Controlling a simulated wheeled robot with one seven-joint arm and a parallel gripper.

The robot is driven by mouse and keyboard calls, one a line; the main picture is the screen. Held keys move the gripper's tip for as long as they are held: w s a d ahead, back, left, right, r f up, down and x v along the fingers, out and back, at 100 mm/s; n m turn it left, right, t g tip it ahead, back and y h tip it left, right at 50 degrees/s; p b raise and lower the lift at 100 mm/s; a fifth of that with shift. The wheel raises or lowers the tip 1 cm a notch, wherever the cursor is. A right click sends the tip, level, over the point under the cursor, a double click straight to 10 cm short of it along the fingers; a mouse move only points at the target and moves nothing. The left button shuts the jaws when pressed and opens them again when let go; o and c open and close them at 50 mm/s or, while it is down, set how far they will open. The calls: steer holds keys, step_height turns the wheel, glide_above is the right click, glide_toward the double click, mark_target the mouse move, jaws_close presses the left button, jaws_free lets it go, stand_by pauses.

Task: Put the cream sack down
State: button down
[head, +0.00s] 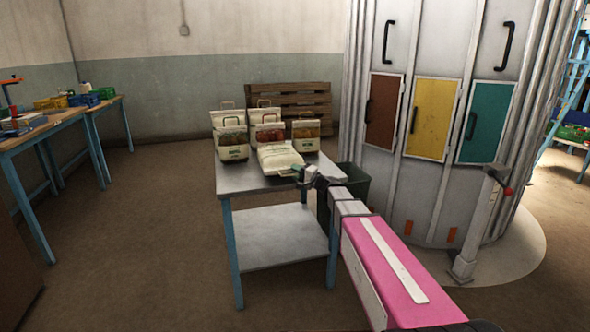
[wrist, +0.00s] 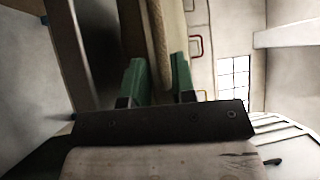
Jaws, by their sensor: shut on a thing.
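The cream sack (head: 280,157) is tipped over, lying nearly flat at the front of the grey table (head: 240,182), in front of several upright sacks. I cannot tell whether its whole underside touches the tabletop. My gripper (head: 298,171), with green fingers, is at its right front end and shut on it. In the wrist view the green fingers of my gripper (wrist: 158,80) have a tan, rope-like strip of the cream sack (wrist: 157,40) between them. Most of the sack is out of that view.
Upright sacks with coloured panels, such as a red-panelled sack (head: 267,132), fill the table's back. A dark bin (head: 352,190) stands right of the table. A wooden pallet (head: 310,100) leans behind. The table's front left is bare. A grey cabinet (head: 440,60) stands at right.

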steer(key=shift+f, duration=0.95)
steer(key=c, duration=0.9)
jaws_free()
steer(key=shift+f, duration=0.2)
steer(key=shift+c, duration=0.2)
